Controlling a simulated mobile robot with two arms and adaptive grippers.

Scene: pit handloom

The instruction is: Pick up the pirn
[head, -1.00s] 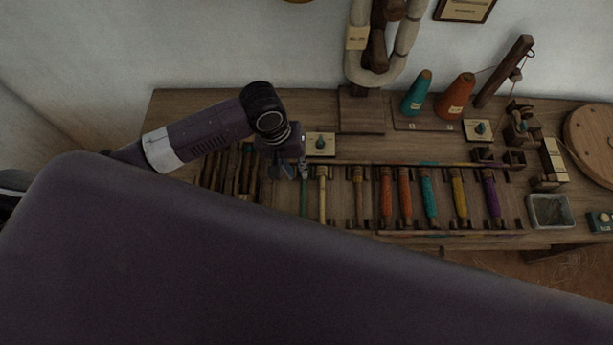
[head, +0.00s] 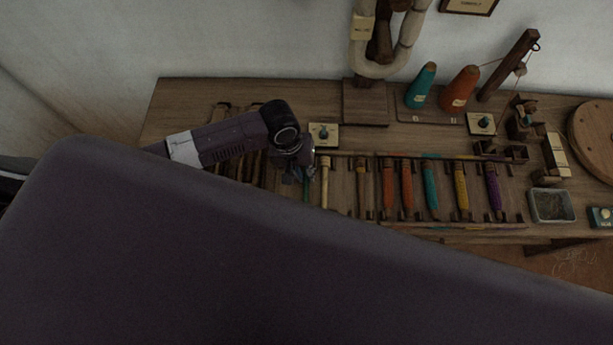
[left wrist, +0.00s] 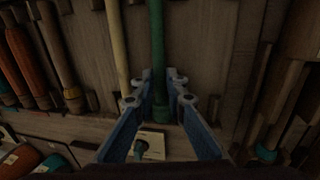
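A green pirn (left wrist: 157,55) lies in the rack on the bench. In the left wrist view it runs between the blue fingers of my left gripper (left wrist: 160,76), which flank it closely. The fingers look parted, with only narrow gaps beside the pirn; contact is not clear. In the head view my left gripper (head: 301,176) hangs over the rack and hides most of the green pirn (head: 306,190). A pale yellow pirn (left wrist: 118,45) lies right beside it. My right gripper is not in view.
Orange, teal, yellow and purple pirns (head: 493,187) fill the rack to the right. A small plate with a teal knob (head: 323,134) sits behind the gripper. Teal (head: 421,86) and orange (head: 459,90) cones stand at the back. A grey tray (head: 552,206) is at the right.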

